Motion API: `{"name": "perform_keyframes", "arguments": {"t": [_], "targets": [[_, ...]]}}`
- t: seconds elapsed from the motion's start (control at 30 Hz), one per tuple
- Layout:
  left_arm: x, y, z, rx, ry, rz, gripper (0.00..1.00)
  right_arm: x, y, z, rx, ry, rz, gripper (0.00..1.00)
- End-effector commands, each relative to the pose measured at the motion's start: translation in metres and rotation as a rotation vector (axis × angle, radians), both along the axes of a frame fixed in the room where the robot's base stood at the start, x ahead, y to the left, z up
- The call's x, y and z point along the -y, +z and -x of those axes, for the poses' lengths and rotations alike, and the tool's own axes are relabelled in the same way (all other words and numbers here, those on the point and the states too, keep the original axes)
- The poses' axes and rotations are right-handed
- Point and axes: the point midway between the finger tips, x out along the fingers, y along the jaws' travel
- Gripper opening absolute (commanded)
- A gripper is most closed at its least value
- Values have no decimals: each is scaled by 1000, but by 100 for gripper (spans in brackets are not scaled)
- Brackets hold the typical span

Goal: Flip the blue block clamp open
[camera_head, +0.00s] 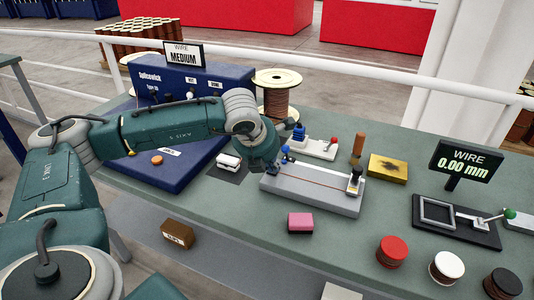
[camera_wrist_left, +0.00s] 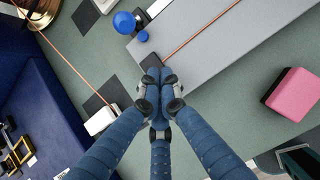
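The blue block clamp (camera_head: 285,150) has a blue ball knob and sits at the left end of the long grey block (camera_head: 325,196). In the left wrist view its large blue ball (camera_wrist_left: 124,22) and a smaller blue knob (camera_wrist_left: 143,37) show near the top, beside the wire. I cannot tell for sure whether the clamp is open or shut. My left gripper (camera_head: 262,168) points down next to the block's left end. My right gripper is out of view.
A copper wire (camera_wrist_left: 190,35) runs along the block. A white-topped block (camera_head: 228,161) lies left of my gripper, and a pink block (camera_head: 300,222) lies in front. A red-knobbed fixture (camera_head: 320,150) and a wire spool (camera_head: 277,100) stand behind. The blue machine (camera_head: 190,78) is at left.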

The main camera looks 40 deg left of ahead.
Motion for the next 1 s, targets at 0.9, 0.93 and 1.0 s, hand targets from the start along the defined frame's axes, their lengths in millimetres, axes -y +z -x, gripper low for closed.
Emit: {"name": "perform_keyframes", "arguments": {"t": [0.9,0.93,1.0], "targets": [[-3,12,-39,-21,1,5,0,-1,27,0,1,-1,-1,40],[-3,13,-39,-30,1,7,0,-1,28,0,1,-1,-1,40],[-3,14,-39,-44,1,11,0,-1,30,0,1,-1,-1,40]]}}
